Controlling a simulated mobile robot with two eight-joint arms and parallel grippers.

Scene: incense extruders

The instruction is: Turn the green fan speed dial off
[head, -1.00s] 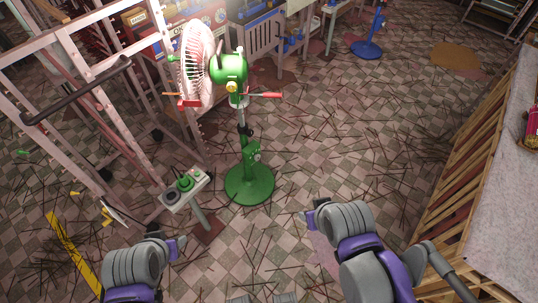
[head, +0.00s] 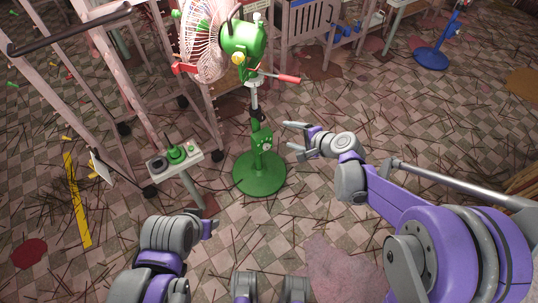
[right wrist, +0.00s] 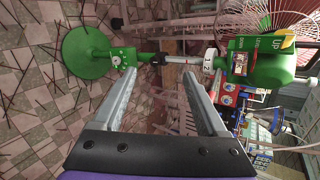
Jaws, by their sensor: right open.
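The green pedestal fan (head: 243,38) stands upright left of centre in the head view, on a round green base (head: 259,174). A small green control box (head: 264,143) is on its lower post. In the right wrist view the box (right wrist: 122,58) shows small pale knobs, but their setting is too small to read. My right gripper (head: 290,137) is open and empty, just right of the box and apart from it. In the right wrist view its fingers (right wrist: 156,72) point towards the fan post, with the box beyond the left finger.
A small white-topped stand (head: 189,158) with a green knob-like piece stands left of the fan. A pale wooden rack (head: 128,65) is at the left. A red handle (head: 287,79) sticks out from the fan's post. A blue stand (head: 432,58) is at the far right. Thin sticks litter the tiled floor.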

